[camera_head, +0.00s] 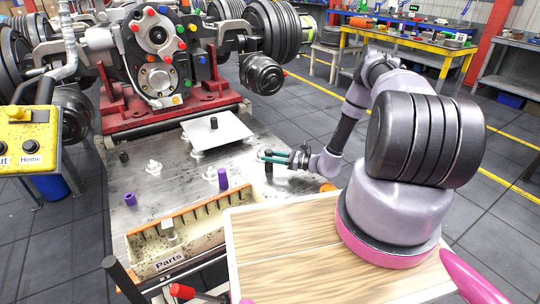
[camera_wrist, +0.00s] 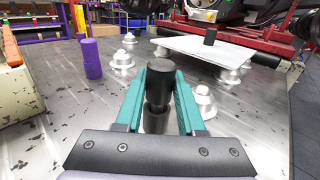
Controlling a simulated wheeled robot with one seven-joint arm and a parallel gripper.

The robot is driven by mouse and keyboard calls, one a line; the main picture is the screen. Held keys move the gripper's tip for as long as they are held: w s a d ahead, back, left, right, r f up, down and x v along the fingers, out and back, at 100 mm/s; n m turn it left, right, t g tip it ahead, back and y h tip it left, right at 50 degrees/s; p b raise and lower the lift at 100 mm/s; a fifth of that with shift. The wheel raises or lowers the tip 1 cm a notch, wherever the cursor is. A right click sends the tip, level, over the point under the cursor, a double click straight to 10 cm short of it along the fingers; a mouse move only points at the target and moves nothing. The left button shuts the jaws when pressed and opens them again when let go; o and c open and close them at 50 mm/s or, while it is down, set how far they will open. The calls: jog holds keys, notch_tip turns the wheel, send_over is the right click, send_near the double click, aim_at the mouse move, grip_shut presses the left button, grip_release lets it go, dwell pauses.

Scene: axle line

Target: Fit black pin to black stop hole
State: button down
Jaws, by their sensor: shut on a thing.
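My gripper (camera_head: 276,158) is at the right side of the metal table in the head view. In the wrist view its teal fingers (camera_wrist: 160,95) are shut on a black pin (camera_wrist: 160,74), which stands upright between them. The pin also shows in the head view (camera_head: 268,166). A grey metallic cylinder (camera_wrist: 155,118) shows just below the black top; I cannot tell whether it is part of the pin or a socket. I cannot make out the black stop hole for certain.
A white plate (camera_head: 232,130) with a black peg (camera_head: 213,123) stands behind my gripper. Purple cylinders (camera_head: 223,178) (camera_head: 130,199), a small black cylinder (camera_head: 124,156) and pale stepped fittings (camera_head: 153,167) stand on the metal table (camera_head: 180,190). A "Parts" tray (camera_head: 150,268) lies at the front.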

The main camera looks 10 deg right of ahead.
jog(key=shift+f, duration=0.75)
jog(key=shift+c, duration=2.2)
grip_release()
jog(key=v, duration=1.1)
